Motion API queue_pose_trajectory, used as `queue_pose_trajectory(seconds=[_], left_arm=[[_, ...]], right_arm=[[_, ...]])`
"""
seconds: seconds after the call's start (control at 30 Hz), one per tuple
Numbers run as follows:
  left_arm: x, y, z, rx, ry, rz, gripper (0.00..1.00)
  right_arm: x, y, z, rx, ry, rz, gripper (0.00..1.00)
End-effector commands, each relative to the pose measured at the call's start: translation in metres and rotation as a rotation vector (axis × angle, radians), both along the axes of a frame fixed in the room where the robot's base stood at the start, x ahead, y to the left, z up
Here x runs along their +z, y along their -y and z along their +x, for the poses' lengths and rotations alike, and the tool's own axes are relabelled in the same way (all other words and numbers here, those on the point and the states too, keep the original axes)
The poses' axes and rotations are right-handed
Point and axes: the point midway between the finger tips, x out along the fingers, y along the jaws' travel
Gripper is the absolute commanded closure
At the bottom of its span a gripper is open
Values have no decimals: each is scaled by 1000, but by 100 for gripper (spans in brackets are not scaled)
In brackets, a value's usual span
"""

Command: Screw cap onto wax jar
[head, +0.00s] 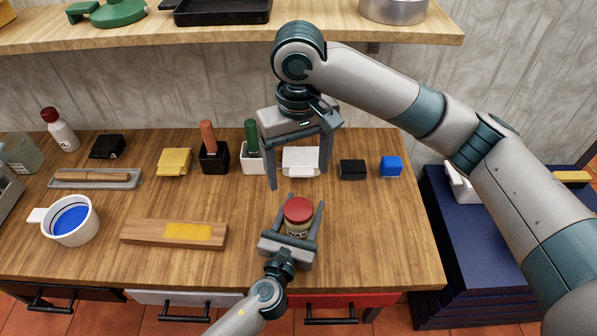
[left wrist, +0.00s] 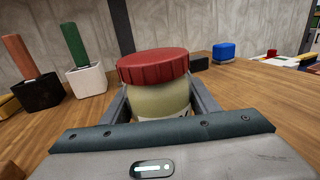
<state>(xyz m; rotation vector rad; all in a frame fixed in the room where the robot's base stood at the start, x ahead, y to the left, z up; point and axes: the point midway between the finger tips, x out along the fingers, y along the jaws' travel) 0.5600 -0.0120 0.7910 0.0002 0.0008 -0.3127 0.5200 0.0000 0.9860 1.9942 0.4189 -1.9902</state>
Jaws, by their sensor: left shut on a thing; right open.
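The wax jar (head: 298,230) stands upright on the wooden table, with a label that reads WAX in part. It also shows in the left wrist view (left wrist: 158,101). The red cap (head: 298,209) sits on top of the jar's mouth; in the left wrist view the cap (left wrist: 153,66) looks slightly tilted. I cannot tell how tightly it is on. My left gripper (head: 298,222) is shut on the jar's body, one finger on each side. My right gripper (head: 299,180) is open and empty, pointing down above and behind the jar, its fingers apart from the cap.
Behind the jar stand a white block (head: 300,161), a black block (head: 352,169) and a blue block (head: 391,166). A wooden board (head: 150,232) and a cup of blue paint (head: 88,230) lie to the left. The table right of the jar is clear.

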Motion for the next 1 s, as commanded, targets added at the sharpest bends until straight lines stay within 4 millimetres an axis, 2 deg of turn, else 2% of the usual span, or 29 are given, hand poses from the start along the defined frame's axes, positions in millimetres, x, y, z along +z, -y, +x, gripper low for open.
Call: queue_pose_trajectory(seconds=[0.17, 0.2, 0.27, 0.3, 0.73, 0.87, 1.0], left_arm=[[0, 0, 0, 0, 0, 0, 100], [0, 0, 0, 0, 0, 0, 41], [0, 0, 0, 0, 0, 0, 26], [0, 0, 0, 0, 0, 0, 24], [0, -2, -5, 0, 0, 0, 24], [-2, -5, -15, -1, -2, 1, 24], [-2, -11, -34, -1, -3, -1, 24]], right_arm=[[0, 0, 0, 0, 0, 0, 25], [0, 0, 0, 0, 0, 0, 25], [0, 0, 0, 0, 0, 0, 25], [0, 0, 0, 0, 0, 0, 25], [-1, 0, 0, 0, 0, 0, 25], [-3, 0, 0, 0, 0, 0, 25], [-5, 0, 0, 0, 0, 0, 25]])
